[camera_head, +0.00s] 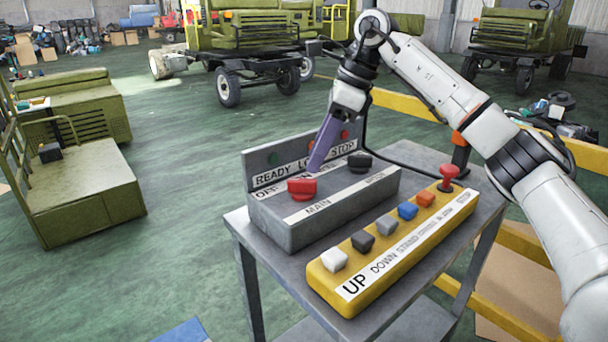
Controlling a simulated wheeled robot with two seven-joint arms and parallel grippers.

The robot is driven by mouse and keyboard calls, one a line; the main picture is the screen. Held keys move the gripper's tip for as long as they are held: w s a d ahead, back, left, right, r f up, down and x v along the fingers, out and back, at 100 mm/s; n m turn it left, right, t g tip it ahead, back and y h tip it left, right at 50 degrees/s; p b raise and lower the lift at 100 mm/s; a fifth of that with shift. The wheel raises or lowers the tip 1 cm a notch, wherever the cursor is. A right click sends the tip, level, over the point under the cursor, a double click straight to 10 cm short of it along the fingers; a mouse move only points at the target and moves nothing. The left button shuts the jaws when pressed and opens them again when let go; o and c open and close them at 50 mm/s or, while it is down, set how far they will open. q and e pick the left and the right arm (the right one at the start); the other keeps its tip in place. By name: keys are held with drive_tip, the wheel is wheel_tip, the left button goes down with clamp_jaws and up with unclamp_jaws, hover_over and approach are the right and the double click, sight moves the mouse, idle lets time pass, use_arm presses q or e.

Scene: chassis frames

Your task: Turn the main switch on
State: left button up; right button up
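The main switch (302,189) is a red rotary knob on top of a grey control box (290,236), above the label MAIN. The label behind it reads OFF at the left; the rest of that label is covered. My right gripper (316,165) comes down from above with its purple fingers. The fingertips are just above and behind the red knob, and I cannot tell whether they touch it. The fingers overlap in this view, so their opening does not show. My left gripper is not in view.
A black knob (360,162) sits right of the red one. A yellow button panel (340,293) with several coloured buttons and a red mushroom button (449,175) lies in front. Both stand on a grey table (240,226). A green cart (85,205) stands left.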

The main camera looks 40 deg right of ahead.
sight(304, 180)
drive_tip(key=x, duration=0.6)
drive_tip(key=shift+w, duration=0.1)
clamp_jaws()
